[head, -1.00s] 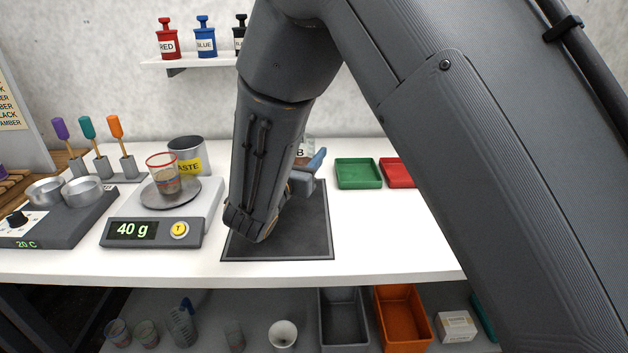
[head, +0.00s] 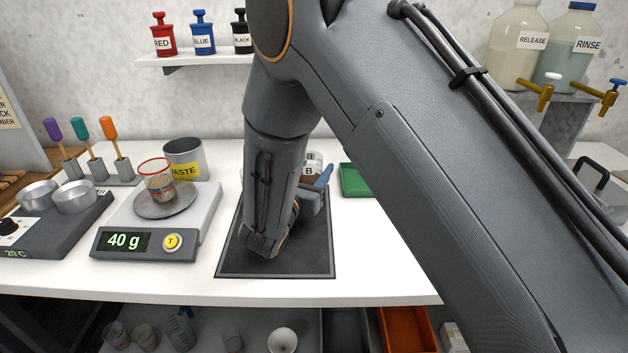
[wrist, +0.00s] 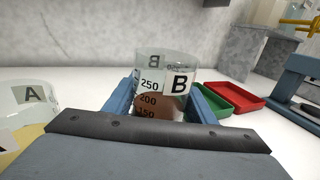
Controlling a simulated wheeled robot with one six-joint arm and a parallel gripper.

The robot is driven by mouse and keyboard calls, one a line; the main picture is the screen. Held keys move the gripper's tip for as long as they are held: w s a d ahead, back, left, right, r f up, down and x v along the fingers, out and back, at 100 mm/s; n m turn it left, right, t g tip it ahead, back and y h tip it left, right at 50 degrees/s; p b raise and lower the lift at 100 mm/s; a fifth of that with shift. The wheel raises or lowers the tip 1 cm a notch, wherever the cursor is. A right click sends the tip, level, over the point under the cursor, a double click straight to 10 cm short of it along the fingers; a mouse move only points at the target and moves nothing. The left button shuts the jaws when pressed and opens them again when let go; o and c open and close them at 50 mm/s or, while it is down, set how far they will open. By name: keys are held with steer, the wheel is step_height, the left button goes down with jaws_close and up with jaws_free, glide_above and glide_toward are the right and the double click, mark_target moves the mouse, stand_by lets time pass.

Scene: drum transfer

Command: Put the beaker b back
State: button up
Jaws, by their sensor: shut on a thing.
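Beaker b (wrist: 165,82) is a clear glass beaker with a "B" label, volume marks and a brown content. In the wrist view it stands upright between the two blue fingers of my gripper (wrist: 165,105), which is shut on it. In the head view the beaker (head: 313,166) shows only partly behind my arm, at the back of the dark mat (head: 290,255), and my gripper (head: 318,185) is mostly hidden there. I cannot tell whether the beaker's base touches the surface.
Beaker A (wrist: 28,105), with yellow content, stands left of my gripper in the wrist view. A green tray (head: 354,180) and a red tray (wrist: 237,97) lie to the right. The scale (head: 160,220) reads 40 g with a red-rimmed beaker (head: 158,180) on it. The waste pot (head: 184,157) stands behind.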

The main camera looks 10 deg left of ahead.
mark_target(314, 181)
steer(key=shift+f+p, duration=0.35)
steer(key=shift+f, duration=1.45)
steer(key=shift+f, duration=0.2)
steer(key=o, duration=1.2)
steer(key=shift+r, duration=0.1)
steer(key=shift+r, duration=0.15)
steer(key=s+b, duration=0.1)
steer(key=s, duration=0.3)
steer(key=s+a+b, duration=0.1)
steer(key=s, duration=0.3)
steer(key=s+b, duration=0.1)
steer(key=s, duration=0.3)
steer(key=shift+a, duration=0.4)
